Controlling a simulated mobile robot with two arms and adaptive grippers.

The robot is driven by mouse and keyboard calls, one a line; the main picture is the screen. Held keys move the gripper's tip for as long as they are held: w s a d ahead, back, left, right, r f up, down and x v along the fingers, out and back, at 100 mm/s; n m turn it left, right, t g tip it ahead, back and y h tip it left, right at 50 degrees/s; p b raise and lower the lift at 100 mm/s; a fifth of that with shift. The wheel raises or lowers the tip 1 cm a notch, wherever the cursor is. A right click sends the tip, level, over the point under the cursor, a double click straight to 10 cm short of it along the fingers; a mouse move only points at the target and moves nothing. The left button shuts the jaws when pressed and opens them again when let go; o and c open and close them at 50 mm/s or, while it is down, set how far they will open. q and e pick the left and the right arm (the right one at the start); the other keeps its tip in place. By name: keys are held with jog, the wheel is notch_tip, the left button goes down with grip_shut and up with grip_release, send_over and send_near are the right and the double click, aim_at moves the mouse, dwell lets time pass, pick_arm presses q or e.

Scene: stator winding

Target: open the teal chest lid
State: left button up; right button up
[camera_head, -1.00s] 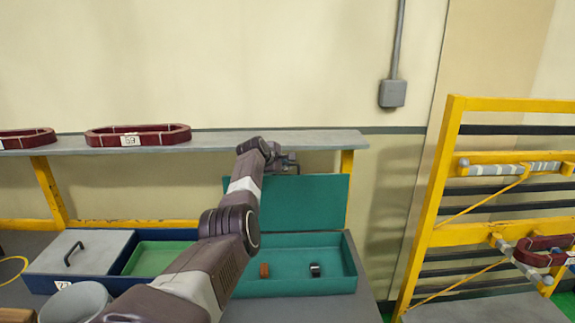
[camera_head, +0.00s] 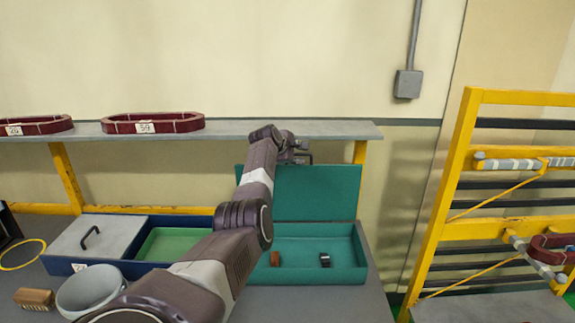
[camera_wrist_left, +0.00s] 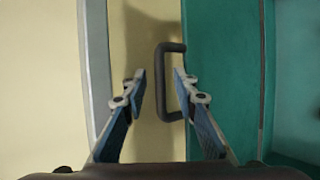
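The teal chest (camera_head: 300,277) sits open on the workbench in the head view. Its teal lid (camera_head: 318,195) stands upright at the back. My left gripper (camera_head: 300,150) is at the lid's top edge, partly hidden by its own arm. In the left wrist view my left gripper (camera_wrist_left: 159,88) is open, its two fingers apart around the bar of a dark handle (camera_wrist_left: 162,63) on the lid (camera_wrist_left: 222,80). The right finger overlaps the handle's opening; contact is not clear. My right gripper is not in view.
A small brown block (camera_head: 275,259) and a black item (camera_head: 325,260) lie inside the chest. A grey shelf (camera_head: 345,130) runs behind the lid. A blue box (camera_head: 60,266), a grey bowl (camera_head: 88,293) and a brush (camera_head: 35,298) are left. A yellow rack (camera_head: 462,160) stands right.

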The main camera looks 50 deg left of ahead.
pick_arm(q)
jog(key=shift+s+d+r, duration=0.15)
jog(key=shift+s, duration=0.1)
jog(key=s+d, duration=0.4)
jog(key=s, duration=0.7)
jog(key=shift+d, duration=0.35)
